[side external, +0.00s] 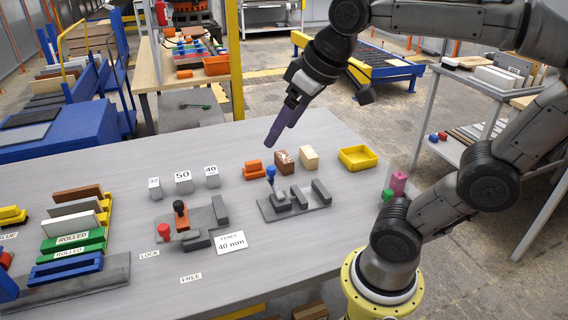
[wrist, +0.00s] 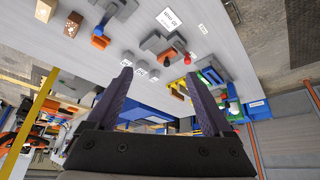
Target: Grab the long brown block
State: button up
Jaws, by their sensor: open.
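The long brown block (side external: 78,194) lies at the back of a rack on the left side of the grey table in the side view. A white block (side external: 72,222) and a green one lie in front of it. My gripper (side external: 279,128) is above the back of the table, far to the right of the brown block. Its purple fingers point down and left. In the wrist view the fingers of my gripper (wrist: 159,77) stand wide apart with nothing between them.
A speckled brown block (side external: 284,161), a tan block (side external: 309,158) and an orange piece (side external: 253,169) stand below my gripper. A clamp fixture (side external: 207,218) and several grey number blocks lie between them and the rack. A yellow tray (side external: 357,158) is at right.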

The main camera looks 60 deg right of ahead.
jog(key=w+d+r+m+g, duration=0.2)
jog(key=w+d, duration=0.5)
jog(key=w, duration=0.3)
jog(key=m+g, duration=0.4)
jog(key=m, duration=0.2)
send_over(285, 157)
notch_tip(285, 157, down, 20)
notch_tip(285, 157, down, 13)
jog(key=shift+f, duration=0.15)
jog(key=shift+c, duration=0.3)
grip_shut()
